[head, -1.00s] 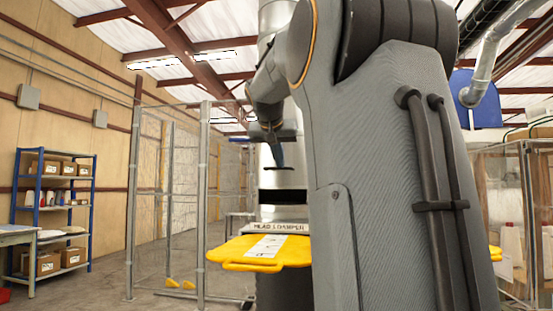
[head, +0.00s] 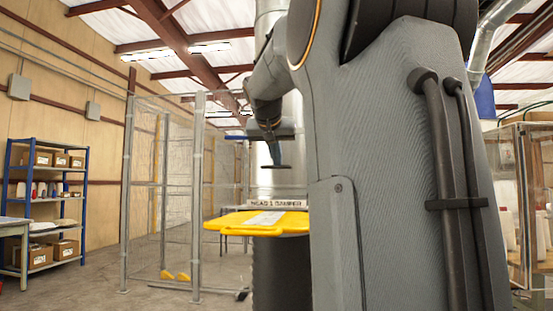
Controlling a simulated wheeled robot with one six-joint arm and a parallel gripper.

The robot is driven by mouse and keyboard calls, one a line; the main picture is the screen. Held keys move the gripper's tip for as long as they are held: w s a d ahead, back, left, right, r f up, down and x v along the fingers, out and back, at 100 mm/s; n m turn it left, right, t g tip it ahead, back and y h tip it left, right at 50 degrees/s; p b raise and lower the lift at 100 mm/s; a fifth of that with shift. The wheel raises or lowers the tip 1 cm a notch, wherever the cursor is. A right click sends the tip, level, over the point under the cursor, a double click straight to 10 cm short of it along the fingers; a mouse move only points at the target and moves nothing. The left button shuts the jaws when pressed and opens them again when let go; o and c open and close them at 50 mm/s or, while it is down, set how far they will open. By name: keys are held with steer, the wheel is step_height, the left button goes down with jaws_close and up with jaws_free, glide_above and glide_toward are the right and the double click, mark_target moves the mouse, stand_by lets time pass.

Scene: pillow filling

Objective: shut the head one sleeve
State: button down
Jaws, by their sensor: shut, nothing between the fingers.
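The yellow damper plate (head: 228,222) juts out level from the silver vertical duct (head: 270,185), with a white marked strip on top and a handle slot at its front edge. A label (head: 268,203) reading "HEAD 1 DAMPER" sits just above the plate. My gripper (head: 275,158) hangs in front of the duct, above the label and plate and apart from the plate. It is small and dark in the view, shut and empty. My own grey arm hides the plate's right side. The sleeve named in the task cannot be told apart otherwise.
A wire-mesh cage (head: 160,195) stands left of the duct. A blue shelf (head: 45,205) with boxes and a table (head: 15,228) stand at the far left. A clear-walled enclosure (head: 525,200) is at the right. Open floor lies at front left.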

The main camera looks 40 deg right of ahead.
steer(key=w+d+r+p+v, duration=0.1)
steer(key=r+v, duration=0.1)
steer(key=v, duration=1)
steer(key=shift+s+r, duration=0.25)
steer(key=shift+r, duration=0.15)
steer(key=shift+a, duration=0.2)
